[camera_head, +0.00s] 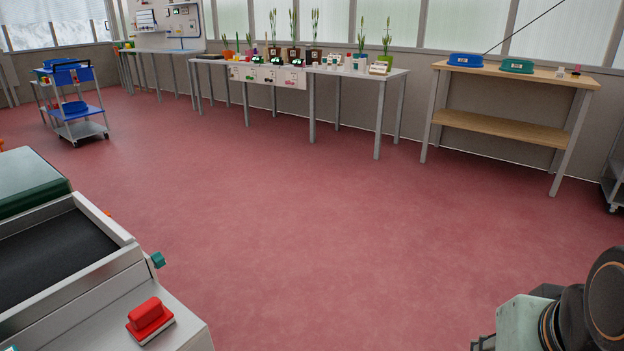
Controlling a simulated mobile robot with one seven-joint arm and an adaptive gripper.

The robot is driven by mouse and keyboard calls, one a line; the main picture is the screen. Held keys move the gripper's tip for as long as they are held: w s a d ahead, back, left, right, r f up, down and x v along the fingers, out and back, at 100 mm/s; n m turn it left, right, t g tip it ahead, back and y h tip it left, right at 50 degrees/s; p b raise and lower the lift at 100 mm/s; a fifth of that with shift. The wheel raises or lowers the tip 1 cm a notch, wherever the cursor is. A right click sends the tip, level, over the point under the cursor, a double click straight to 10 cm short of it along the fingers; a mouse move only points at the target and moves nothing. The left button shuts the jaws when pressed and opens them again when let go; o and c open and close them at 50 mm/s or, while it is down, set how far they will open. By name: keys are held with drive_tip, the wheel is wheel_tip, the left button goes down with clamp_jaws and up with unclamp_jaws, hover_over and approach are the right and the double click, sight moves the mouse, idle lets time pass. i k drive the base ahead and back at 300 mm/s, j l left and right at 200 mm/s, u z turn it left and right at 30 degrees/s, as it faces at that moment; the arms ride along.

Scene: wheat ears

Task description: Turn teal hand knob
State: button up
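A small teal knob (158,260) sticks out from the right side of the grey machine (105,290) at the lower left. It sits near the corner of the machine's raised frame. Its far side and the way it is fixed are too small to make out. Part of my arm shows at the lower right corner, well apart from the knob. My gripper is out of the picture.
A red block (150,318) sits on the machine's front top. A dark belt-like surface (50,255) lies within its frame. A blue cart (75,105), a plant bench (350,72) and a wooden table (510,70) stand farther back. The red floor (310,200) between is clear.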

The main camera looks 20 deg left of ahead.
sight(158, 260)
drive_tip(key=i+l, duration=0.1)
drive_tip(key=i, duration=0.95)
drive_tip(key=i+u, duration=0.45)
drive_tip(key=u, duration=0.25)
drive_tip(key=i+l+u, duration=0.1)
drive_tip(key=u, duration=0.25)
drive_tip(key=i+u, duration=0.2)
drive_tip(key=u, duration=0.25)
drive_tip(key=i+u, duration=0.2)
drive_tip(key=u, duration=0.2)
drive_tip(key=i+l+u, duration=0.15)
drive_tip(key=u, duration=0.3)
drive_tip(key=i+l+u, duration=0.15)
drive_tip(key=u, duration=0.3)
drive_tip(key=i+l+u, duration=0.15)
drive_tip(key=u, duration=0.25)
drive_tip(key=i+l+u, duration=0.3)
drive_tip(key=l+u, duration=0.3)
drive_tip(key=i+l+u, duration=0.15)
drive_tip(key=l+u, duration=0.4)
drive_tip(key=l, duration=0.2)
drive_tip(key=k+j, duration=0.25)
drive_tip(key=k, duration=0.2)
drive_tip(key=k+j+z, duration=0.15)
drive_tip(key=k+j, duration=0.15)
drive_tip(key=k, duration=0.15)
